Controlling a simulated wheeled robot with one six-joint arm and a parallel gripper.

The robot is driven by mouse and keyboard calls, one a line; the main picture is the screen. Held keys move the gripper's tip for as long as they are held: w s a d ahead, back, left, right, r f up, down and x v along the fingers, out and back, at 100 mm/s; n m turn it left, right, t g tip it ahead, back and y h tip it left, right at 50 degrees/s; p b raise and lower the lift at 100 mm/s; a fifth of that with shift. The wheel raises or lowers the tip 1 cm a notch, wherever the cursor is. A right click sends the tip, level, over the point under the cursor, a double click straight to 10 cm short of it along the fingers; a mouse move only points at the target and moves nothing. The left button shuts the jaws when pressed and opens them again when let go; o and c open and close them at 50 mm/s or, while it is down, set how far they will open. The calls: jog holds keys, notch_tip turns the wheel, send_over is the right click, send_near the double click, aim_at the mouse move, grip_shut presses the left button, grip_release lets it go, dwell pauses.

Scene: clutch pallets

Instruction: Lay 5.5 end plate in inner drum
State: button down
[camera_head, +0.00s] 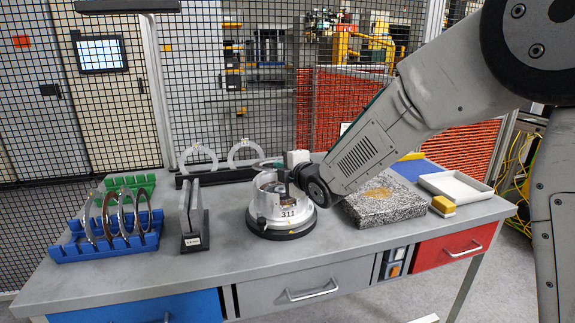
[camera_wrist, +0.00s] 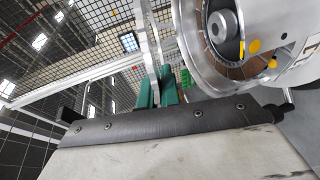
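The silver drum (camera_head: 265,208), marked 311, stands upright on a round black base on the table. Its open top faces up, with a dark hub inside. The drum also fills the upper right of the wrist view (camera_wrist: 195,55). I cannot tell which plate is the 5.5 end plate. Thin grey plates stand in a black holder (camera_head: 203,232) with an unreadable label.
A blue rack (camera_head: 105,247) with upright rings and a green rack (camera_head: 130,186) are at the left. A dark rail (camera_head: 220,177) with two pale rings is behind. A granite block (camera_head: 385,205), a yellow block (camera_head: 443,205) and a white tray (camera_head: 456,187) are at the right.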

aim_at(285, 201)
jog(key=shift+w+d+f, duration=0.1)
jog(key=shift+d+f, duration=0.1)
jog(key=shift+f, duration=0.3)
jog(key=shift+d+f, duration=0.15)
jog(key=shift+f, duration=0.35)
jog(key=shift+s+f, duration=0.2)
jog(key=shift+f, duration=2.25)
jog(key=c, duration=1.4)
grip_release()
jog(key=shift+f, duration=0.25)
jog(key=shift+f, duration=0.35)
jog(key=shift+s+d+f, duration=0.1)
jog(key=shift+s+d, duration=0.1)
jog(key=shift+s, duration=0.05)
jog(key=v, duration=0.5)
jog(key=shift+s+d, duration=0.1)
jog(key=shift+s, duration=0.1)
jog(key=shift+s+d+r, duration=0.1)
jog(key=shift+s+r, duration=0.2)
jog(key=shift+r, duration=1.3)
jog(key=shift+s+r, duration=0.3)
jog(key=shift+r, duration=1.3)
jog(key=shift+s+d+r, duration=0.1)
jog(key=shift+s+r, duration=0.2)
jog(key=shift+r, duration=1.25)
